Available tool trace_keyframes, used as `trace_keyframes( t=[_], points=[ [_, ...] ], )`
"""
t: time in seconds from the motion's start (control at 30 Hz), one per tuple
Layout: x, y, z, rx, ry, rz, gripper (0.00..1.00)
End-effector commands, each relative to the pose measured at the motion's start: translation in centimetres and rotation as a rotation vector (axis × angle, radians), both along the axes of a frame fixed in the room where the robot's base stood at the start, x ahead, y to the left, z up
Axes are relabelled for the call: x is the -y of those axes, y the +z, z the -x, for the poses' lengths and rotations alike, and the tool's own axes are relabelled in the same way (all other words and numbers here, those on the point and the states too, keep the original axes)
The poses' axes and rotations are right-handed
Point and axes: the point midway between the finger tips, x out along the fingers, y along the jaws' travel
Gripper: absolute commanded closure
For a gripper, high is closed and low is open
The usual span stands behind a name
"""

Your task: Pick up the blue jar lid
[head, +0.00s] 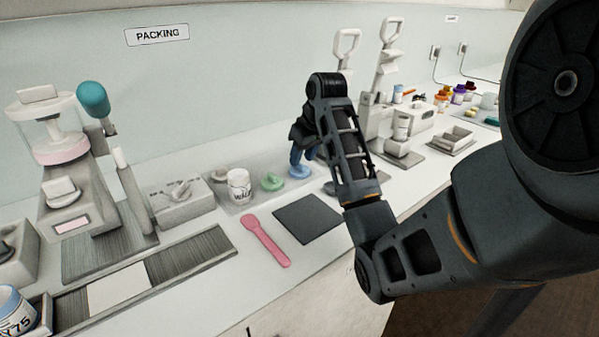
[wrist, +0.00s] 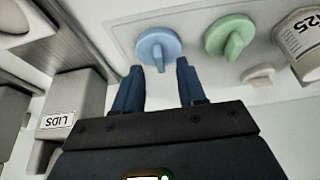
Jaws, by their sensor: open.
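The blue jar lid (wrist: 158,46) is a round disc with an upright grip tab, lying on the counter. I cannot tell from the views how much height separates the fingertips from the lid.
A green lid (wrist: 230,37) sits close beside the blue one. A white jar (wrist: 301,42) and a pale lid (wrist: 258,76) stand further right. A box labelled LIDS (wrist: 72,121) is at left. A dark mat (head: 308,218) and pink spatula (head: 265,240) lie in front.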

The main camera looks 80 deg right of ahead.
Motion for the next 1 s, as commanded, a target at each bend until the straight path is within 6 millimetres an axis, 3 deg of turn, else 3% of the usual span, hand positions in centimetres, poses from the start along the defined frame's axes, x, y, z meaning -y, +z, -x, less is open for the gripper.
trace_keyframes(
  t=[0.17,0.43,0.87,1.0],
  points=[
    [0.5,-1.7,-0.5,-0.001,-0.001,-0.001,0.6],
    [0.5,-2.0,-0.6,0.0,-0.001,0.0,0.6],
    [0.5,-2.0,-0.6,0.0,0.0,0.0,1.0],
    [0.5,-2.0,-0.6,0.0,0.0,0.0,1.0]
  ],
)
